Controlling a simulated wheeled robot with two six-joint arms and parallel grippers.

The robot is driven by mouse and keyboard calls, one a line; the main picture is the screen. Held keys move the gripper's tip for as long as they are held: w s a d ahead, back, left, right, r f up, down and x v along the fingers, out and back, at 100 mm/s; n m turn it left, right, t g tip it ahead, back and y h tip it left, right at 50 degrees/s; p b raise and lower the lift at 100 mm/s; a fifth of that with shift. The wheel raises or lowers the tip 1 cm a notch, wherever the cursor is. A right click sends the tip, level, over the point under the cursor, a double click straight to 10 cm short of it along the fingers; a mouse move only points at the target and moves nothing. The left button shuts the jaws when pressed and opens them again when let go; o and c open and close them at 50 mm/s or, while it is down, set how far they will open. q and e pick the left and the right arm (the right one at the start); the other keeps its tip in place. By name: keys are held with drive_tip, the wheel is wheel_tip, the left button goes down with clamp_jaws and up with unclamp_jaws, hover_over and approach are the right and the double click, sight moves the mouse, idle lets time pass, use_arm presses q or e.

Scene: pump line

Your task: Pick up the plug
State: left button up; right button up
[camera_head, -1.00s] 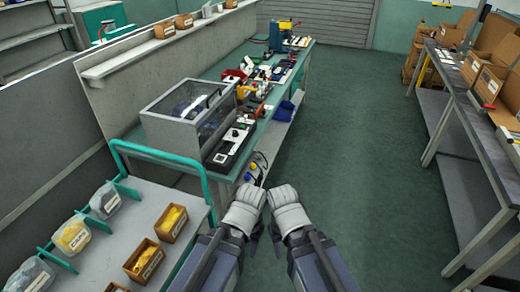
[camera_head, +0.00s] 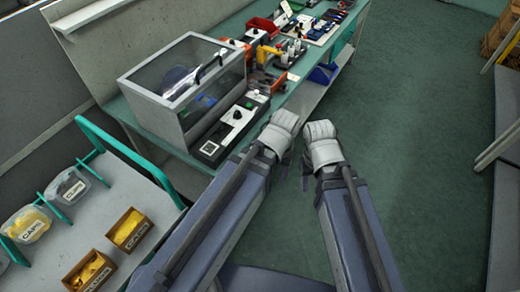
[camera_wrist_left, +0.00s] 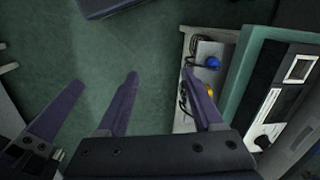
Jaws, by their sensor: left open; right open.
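I cannot make out for certain which item is the plug.
The green bench (camera_head: 285,97) carries a clear-lidded case (camera_head: 185,80), a black device (camera_head: 230,130) and several small parts. A trolley (camera_head: 110,205) at left holds clear bins (camera_head: 68,187) and brown boxes (camera_head: 128,230) with yellow contents.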

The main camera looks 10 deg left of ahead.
use_arm(q)
drive_tip(key=shift+o, duration=0.2)
drive_tip(key=w+a+f+n+b, duration=0.2)
drive_tip(key=w+a+f+n, duration=0.1)
drive_tip(key=w+n, duration=0.2)
drive_tip(key=shift+w, duration=1.25)
drive_tip(key=w+a+n, duration=0.2)
drive_tip(key=w+a+f+n+b, duration=0.1)
drive_tip(key=w+a+n, duration=0.1)
drive_tip(key=n, duration=0.1)
drive_tip(key=w+a+f+n+h+b, duration=0.1)
drive_tip(key=w+a+n, duration=0.1)
drive_tip(key=shift+w+a+f, duration=0.1)
drive_tip(key=shift+w+a, duration=0.05)
drive_tip(key=shift+w+a+n, duration=0.1)
drive_tip(key=shift+a+n, duration=0.1)
drive_tip(key=shift+n, duration=0.2)
drive_tip(key=shift+f+b, duration=1.3)
drive_tip(key=shift+b, duration=0.2)
wheel_tip(320, 180, down, 5)
drive_tip(key=b, duration=0.5)
drive_tip(key=shift+f, duration=0.15)
clamp_jaws()
